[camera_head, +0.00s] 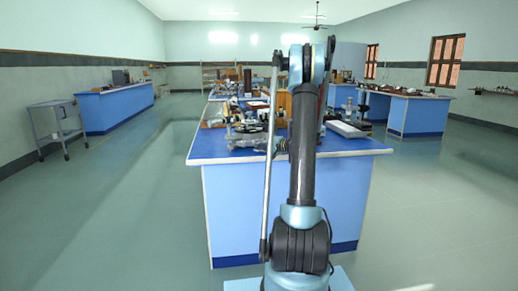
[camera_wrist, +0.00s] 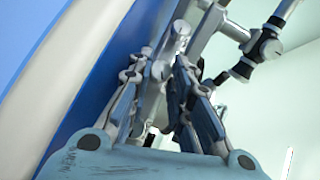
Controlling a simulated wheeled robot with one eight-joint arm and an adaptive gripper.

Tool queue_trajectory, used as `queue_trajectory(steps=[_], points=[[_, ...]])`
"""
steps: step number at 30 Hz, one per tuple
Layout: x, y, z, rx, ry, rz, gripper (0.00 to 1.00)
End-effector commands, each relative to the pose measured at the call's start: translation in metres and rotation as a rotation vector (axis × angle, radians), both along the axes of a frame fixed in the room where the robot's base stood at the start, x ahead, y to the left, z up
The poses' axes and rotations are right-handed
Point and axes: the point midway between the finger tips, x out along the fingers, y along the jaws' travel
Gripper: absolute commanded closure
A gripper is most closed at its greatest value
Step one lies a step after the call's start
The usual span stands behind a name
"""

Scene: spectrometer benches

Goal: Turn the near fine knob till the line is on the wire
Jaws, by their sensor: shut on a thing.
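My gripper (camera_wrist: 165,62) shows in the wrist view with its two fingers closing in on a small grey metal knob (camera_wrist: 158,71) of the spectrometer. The gripper is shut on this knob; the fingers hide part of it. Grey metal parts of the spectrometer (camera_wrist: 210,22) rise beyond the fingertips. My gripper is hard to make out there. The line and the wire show in neither view.
The blue bench top (camera_head: 212,147) has bare room at its front left. Other instruments crowd the bench behind. A grey trolley (camera_head: 57,127) stands far left, and the floor around the bench is clear.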

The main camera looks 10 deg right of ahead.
Motion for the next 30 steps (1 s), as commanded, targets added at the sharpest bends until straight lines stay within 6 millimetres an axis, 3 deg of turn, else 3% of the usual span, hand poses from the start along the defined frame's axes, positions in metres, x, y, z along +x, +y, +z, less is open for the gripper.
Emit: queue_trajectory(steps=[10,11,13,30], points=[[-0.0005,-0.0025,-0.0021,-0.004,0.002,-0.004,1.0],[-0.0005,-0.0025,-0.0021,-0.004,0.002,-0.004,0.76],[-0.0004,-0.0024,-0.0019,-0.004,0.002,-0.004,0.61],[-0.0049,-0.0056,0.0005,-0.001,0.001,-0.002,0.61]])
